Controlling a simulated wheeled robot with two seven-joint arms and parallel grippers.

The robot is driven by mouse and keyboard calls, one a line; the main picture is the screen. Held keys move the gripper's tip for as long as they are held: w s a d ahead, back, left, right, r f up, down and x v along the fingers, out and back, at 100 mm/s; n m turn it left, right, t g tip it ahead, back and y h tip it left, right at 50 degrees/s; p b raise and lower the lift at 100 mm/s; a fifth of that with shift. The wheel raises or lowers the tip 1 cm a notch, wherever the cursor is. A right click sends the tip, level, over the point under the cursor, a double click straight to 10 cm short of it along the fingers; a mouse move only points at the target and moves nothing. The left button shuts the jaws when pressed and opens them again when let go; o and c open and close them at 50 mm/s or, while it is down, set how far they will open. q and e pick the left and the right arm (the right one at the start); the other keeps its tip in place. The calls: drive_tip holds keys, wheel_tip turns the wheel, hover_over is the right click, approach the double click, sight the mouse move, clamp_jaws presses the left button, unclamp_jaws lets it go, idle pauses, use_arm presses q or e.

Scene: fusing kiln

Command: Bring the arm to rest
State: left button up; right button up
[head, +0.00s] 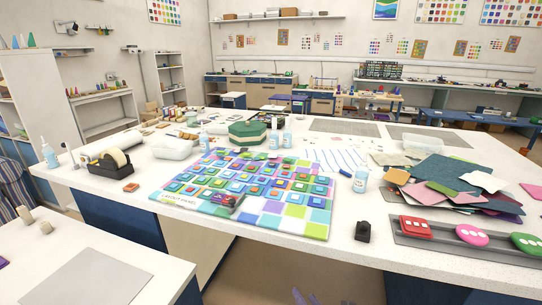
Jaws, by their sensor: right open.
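My right gripper (304,298) shows only as small purple-grey fingertips at the bottom edge of the head view. They are apart and I see nothing between them. They are over the floor gap in front of the white worktable (262,236), clear of its front edge. The rest of the right arm is out of the picture. My left gripper is not in view.
The worktable holds a layout panel (315,230) with coloured tiles, a black tape dispenser (108,165), a small black object (363,231), bottles (360,180), felt sheets (440,175) and a grey tray (405,240). Another white table (120,248) stands at lower left. Open floor (270,270) lies between.

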drive_tip(key=s+d+f+m+g+h, duration=0.1)
drive_tip(key=s+d+f+m+g, duration=0.15)
drive_tip(key=d+f+m, duration=0.4)
drive_tip(key=s+d+f+m+g+h, duration=0.1)
drive_tip(key=s+d+f+m, duration=0.15)
drive_tip(key=f, duration=0.65)
drive_tip(key=s+d+f+m+g+h, duration=0.1)
drive_tip(key=s+d+f+m+g, duration=0.1)
drive_tip(key=s+d+f+m, duration=0.45)
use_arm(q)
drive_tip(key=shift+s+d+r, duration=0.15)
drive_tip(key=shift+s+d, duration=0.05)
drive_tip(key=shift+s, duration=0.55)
use_arm(e)
drive_tip(key=s+f+m+g, duration=0.2)
drive_tip(key=s+f+m, duration=0.2)
drive_tip(key=s, duration=0.4)
drive_tip(key=s+f+m+g, duration=0.2)
drive_tip(key=s+f+m, duration=0.3)
drive_tip(key=s+f, duration=0.2)
drive_tip(key=s+d+f+m+g, duration=0.1)
drive_tip(key=s+f+m+g, duration=0.2)
drive_tip(key=s, duration=0.8)
wheel_tip(320, 180, down, 3)
drive_tip(key=shift+s+f+m+h, duration=0.1)
drive_tip(key=shift+s+m+h, duration=0.25)
drive_tip(key=shift+m, duration=0.7)
